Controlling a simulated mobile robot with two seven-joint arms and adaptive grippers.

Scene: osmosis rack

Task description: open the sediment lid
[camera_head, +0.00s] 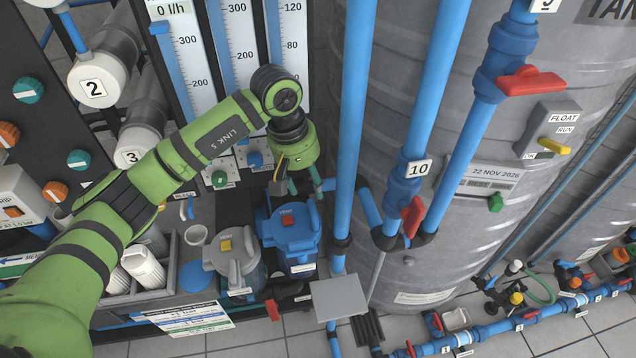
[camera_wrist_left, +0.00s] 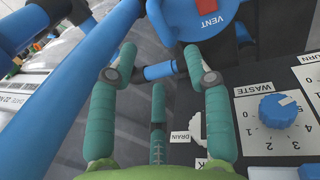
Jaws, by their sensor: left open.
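Two filter housings stand low in the middle of the head view. One has a blue lid (camera_head: 288,235) with a red button, the other a grey lid (camera_head: 230,250) with a yellow button. I cannot read which is the sediment one. My left gripper (camera_head: 304,188) is open and empty, above and behind the blue lid, apart from it as far as I can tell. In the left wrist view the gripper's teal fingers (camera_wrist_left: 160,58) are spread, with a short blue pipe (camera_wrist_left: 160,71) showing between them. The blue lid, marked VENT (camera_wrist_left: 205,20), is at the top there. My right gripper is not in view.
Vertical blue pipes (camera_head: 350,120) stand just right of the gripper, before a large grey tank (camera_head: 450,240). A panel with a blue WASTE knob (camera_wrist_left: 279,110) is close by in the wrist view.

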